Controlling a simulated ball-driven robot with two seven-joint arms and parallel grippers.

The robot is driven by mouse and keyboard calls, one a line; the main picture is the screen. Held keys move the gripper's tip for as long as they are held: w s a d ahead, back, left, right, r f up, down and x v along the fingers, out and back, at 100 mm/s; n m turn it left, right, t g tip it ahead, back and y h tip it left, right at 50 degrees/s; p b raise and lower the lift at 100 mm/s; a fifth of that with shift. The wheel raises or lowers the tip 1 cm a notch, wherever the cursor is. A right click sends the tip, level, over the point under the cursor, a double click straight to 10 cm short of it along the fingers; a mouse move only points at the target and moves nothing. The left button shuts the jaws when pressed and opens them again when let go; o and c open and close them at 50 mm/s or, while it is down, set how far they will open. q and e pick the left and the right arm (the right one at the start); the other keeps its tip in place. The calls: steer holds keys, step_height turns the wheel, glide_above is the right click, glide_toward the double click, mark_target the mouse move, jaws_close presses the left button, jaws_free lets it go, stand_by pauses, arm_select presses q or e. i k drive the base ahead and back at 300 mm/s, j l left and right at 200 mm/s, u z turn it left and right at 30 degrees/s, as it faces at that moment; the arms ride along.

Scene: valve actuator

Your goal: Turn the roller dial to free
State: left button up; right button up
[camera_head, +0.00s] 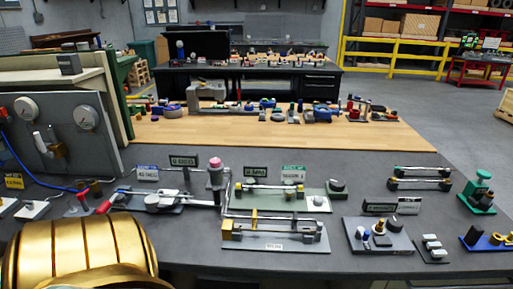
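No label that I can read names the roller dial, so I cannot tell which fixture it is. One candidate is the rail fixture (275,232) with brass and grey end blocks on a pale plate, front centre; its front label is too small to read. Behind it, a dark round knob (337,186) sits at the right end of a pale green plate. Another dark knob (391,223) stands on a grey plate at the right. A gold ribbed part fills the lower left corner and hides the bench there. Neither gripper shows in the head view.
A grey panel with gauges (86,117) stands at the left. A pink-topped post (215,171) and a lever fixture (160,200) are left of centre. Green fixtures (480,193) stand at the right. The wooden bench strip (290,133) behind has clear room in front of its tools.

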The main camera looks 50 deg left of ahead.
mark_target(318, 201)
steer(key=u, duration=1.55)
steer(key=i+l, duration=0.15)
steer(key=l, duration=0.2)
steer(key=i+l, duration=0.15)
steer(key=l, duration=0.15)
steer(key=i+l+u, duration=0.1)
steer(key=l, duration=0.25)
